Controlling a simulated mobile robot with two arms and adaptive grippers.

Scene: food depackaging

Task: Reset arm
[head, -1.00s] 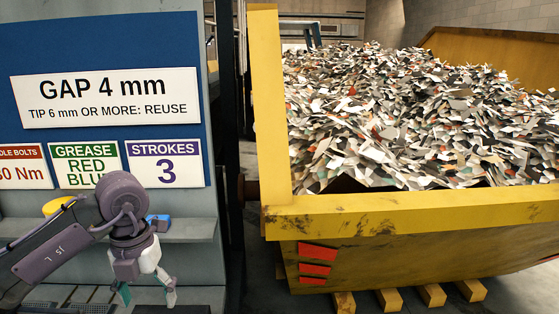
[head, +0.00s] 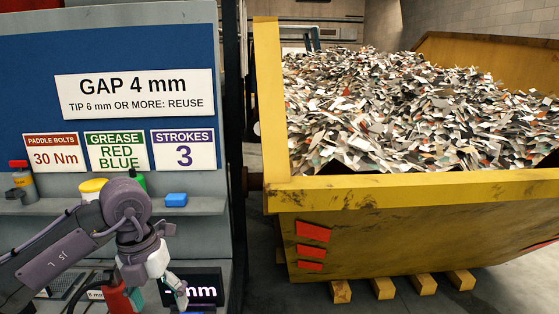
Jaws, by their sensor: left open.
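My left gripper (head: 160,294) is at the lower left of the head view, in front of the panel station and below its grey shelf (head: 206,206). Its two fingers are apart, one with a teal part and one pale grey. I see nothing held between them. A red object (head: 124,299) is beside the gripper, partly hidden by it. My right gripper is not in view.
Signs read "GAP 4 mm" (head: 136,95) and "STROKES 3" (head: 184,150). A dark display (head: 207,288) is below. A yellow skip (head: 420,188) of scraps stands right.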

